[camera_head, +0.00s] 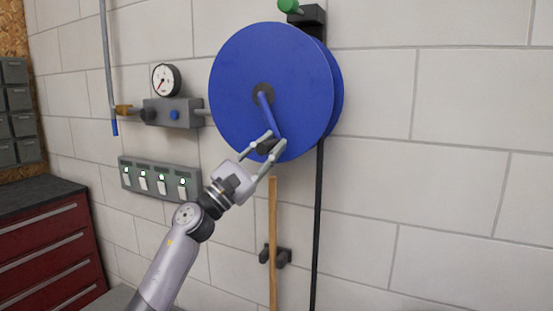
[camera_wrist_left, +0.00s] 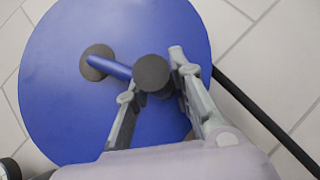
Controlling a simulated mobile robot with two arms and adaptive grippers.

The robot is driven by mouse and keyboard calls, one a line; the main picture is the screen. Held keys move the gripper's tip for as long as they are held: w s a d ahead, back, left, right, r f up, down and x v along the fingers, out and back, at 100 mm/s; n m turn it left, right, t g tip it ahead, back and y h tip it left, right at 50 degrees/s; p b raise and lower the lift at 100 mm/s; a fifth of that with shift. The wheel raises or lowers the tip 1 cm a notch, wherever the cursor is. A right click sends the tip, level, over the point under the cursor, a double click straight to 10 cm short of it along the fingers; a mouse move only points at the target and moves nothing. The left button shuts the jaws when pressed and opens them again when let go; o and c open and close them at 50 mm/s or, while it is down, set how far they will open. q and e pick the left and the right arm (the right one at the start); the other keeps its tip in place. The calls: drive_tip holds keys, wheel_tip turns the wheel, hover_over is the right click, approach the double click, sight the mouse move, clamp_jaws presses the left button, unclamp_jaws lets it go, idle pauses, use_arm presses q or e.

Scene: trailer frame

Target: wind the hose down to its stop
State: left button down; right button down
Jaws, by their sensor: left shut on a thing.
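A blue hose reel (camera_head: 240,65) is mounted on the wall in the head view; its disc also fills much of the left wrist view (camera_wrist_left: 60,50). A blue crank arm (camera_head: 266,112) runs from the dark hub down and slightly right. My left gripper (camera_head: 266,146) is shut on the dark crank knob (camera_wrist_left: 152,73), with a finger on either side of it. The black hose (camera_head: 318,220) hangs straight down from the reel's right side and leaves the picture at the bottom. Its lower end is out of view. My right gripper is not in view.
A gauge (camera_head: 166,79) and grey valve block (camera_head: 173,113) sit left of the reel. A switch panel (camera_head: 160,178) with green lights is below them. A wooden handle (camera_head: 273,230) stands in a wall clip (camera_head: 283,257) below the reel. Red drawers (camera_head: 45,240) are at left.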

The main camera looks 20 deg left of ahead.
use_arm(q)
drive_tip(key=shift+a+f+m+g+b, duration=0.2)
drive_tip(key=shift+a+m+g+b, duration=0.15)
drive_tip(key=shift+m+g, duration=0.15)
drive_tip(key=c, duration=1.4)
unclamp_jaws()
drive_tip(key=shift+r, duration=0.1)
drive_tip(key=v, duration=1.2)
drive_tip(key=shift+w+f, duration=0.2)
